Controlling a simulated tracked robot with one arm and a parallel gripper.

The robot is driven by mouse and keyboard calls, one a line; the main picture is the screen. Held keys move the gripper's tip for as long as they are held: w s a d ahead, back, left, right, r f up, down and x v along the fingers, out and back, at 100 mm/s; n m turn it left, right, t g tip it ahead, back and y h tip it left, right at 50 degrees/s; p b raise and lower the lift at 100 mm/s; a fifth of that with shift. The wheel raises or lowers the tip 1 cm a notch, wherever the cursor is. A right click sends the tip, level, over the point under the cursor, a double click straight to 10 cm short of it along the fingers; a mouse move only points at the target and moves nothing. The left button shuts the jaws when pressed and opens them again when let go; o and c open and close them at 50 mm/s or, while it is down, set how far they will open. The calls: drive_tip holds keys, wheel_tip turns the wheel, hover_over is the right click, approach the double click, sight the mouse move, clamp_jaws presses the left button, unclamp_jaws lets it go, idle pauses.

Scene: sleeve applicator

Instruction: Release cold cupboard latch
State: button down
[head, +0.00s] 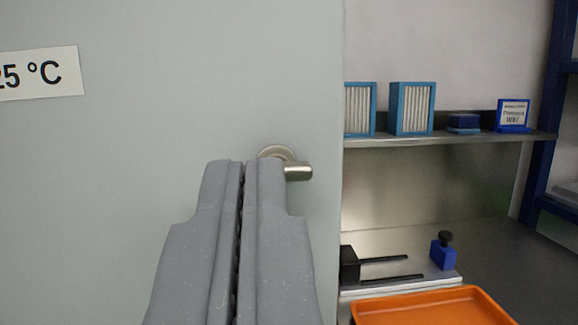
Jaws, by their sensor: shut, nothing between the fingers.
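The cold cupboard door (120,170) is a pale grey panel filling the left and middle of the head view. Its metal latch handle (298,172) sits near the door's right edge, with a round base and a short lever pointing right. My gripper (244,163) is shut and empty, its two grey fingers pressed together. The fingertips are just left of the lever and overlap the latch's lower left part in the picture. I cannot tell whether they touch it. The door looks closed.
A label reading "25 °C" (40,73) is on the door. To the right, a shelf (450,139) holds blue-framed filters (412,108) and small blue items. Below are a steel bench, a blue block with a black knob (443,252), black rods and an orange tray (430,308).

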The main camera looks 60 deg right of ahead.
drive_tip(key=shift+d, duration=0.1)
drive_tip(key=x, duration=1)
drive_tip(key=shift+w+b, duration=0.1)
drive_tip(key=shift+b, duration=0.25)
drive_tip(key=shift+f+b, duration=0.4)
drive_tip(key=shift+f, duration=1.65)
